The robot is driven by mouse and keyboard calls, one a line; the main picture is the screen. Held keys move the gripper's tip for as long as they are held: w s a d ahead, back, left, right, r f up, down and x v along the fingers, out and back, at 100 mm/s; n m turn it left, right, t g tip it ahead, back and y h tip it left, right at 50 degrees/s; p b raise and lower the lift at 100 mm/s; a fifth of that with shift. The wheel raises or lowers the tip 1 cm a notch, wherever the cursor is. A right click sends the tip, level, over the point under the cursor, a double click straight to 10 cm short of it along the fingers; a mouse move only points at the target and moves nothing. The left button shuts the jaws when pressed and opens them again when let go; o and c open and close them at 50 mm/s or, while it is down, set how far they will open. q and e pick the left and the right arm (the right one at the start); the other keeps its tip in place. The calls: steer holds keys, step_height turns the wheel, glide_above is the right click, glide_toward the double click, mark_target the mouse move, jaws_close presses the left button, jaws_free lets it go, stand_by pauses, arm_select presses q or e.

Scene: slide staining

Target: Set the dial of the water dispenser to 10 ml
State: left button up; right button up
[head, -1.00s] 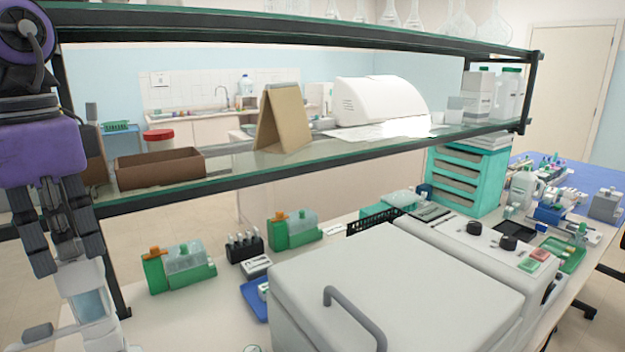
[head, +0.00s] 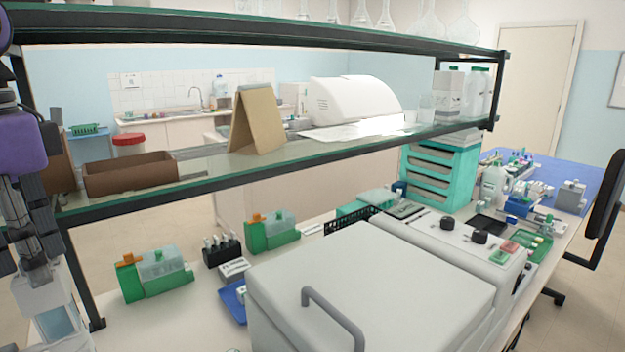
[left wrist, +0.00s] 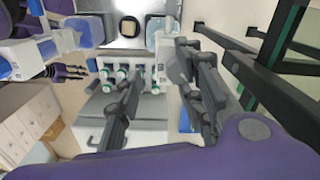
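In the head view, a white device with a bluish window, which looks like the water dispenser (head: 58,322), stands at the lower left edge, partly cut off. Its dial and the dial's setting cannot be made out. My left gripper (head: 30,262) hangs fingers-down just above it, partly out of frame. In the left wrist view my left gripper (left wrist: 156,64) has its dark fingers apart, with nothing clearly held between them. My right gripper (left wrist: 72,72) appears small at the upper left of that view; its opening is unclear. It is out of the head view.
A dark-framed glass shelf (head: 225,172) crosses above the bench beside my left arm. It carries a brown box (head: 130,174) and a cardboard stand (head: 257,120). A large grey-lidded machine (head: 400,285) fills the bench front.

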arm_select(q)
steer(key=shift+r+p, duration=0.4)
steer(key=shift+r, duration=2.05)
